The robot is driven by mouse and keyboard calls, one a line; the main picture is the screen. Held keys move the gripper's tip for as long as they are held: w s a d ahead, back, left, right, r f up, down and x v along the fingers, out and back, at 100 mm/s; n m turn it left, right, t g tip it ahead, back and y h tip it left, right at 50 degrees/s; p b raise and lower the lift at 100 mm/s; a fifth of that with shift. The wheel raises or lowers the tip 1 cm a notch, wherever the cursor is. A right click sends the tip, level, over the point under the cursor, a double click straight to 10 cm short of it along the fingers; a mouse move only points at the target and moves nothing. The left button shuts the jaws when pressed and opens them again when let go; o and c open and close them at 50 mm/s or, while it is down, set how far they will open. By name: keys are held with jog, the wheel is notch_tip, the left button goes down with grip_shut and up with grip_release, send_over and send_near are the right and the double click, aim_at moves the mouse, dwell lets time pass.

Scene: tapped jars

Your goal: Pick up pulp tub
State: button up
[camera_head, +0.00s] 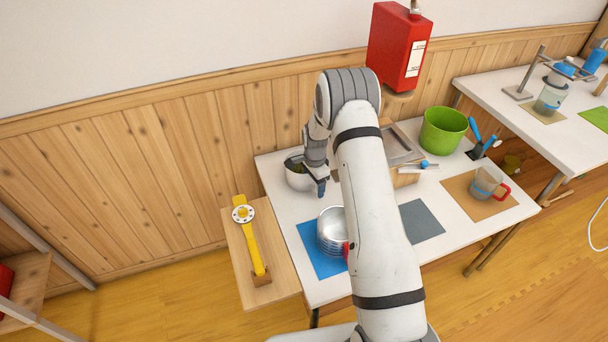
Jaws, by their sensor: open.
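A small white tub (297,181) with dark green contents stands at the left back of the white table (282,215); it looks like the pulp tub, though no label shows. My gripper (321,188), with blue fingertips, is over the tub's right side and points down. It is open. Part of the tub's right side is hidden by the gripper, and I cannot tell whether a finger touches the rim or is inside it.
A metal pot (331,232) sits on a blue mat (312,243) in front of the tub. A yellow tool (250,240) lies on a side shelf (283,286).

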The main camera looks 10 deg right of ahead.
jog(key=shift+f, duration=0.75)
jog(key=shift+c, duration=0.3)
grip_shut()
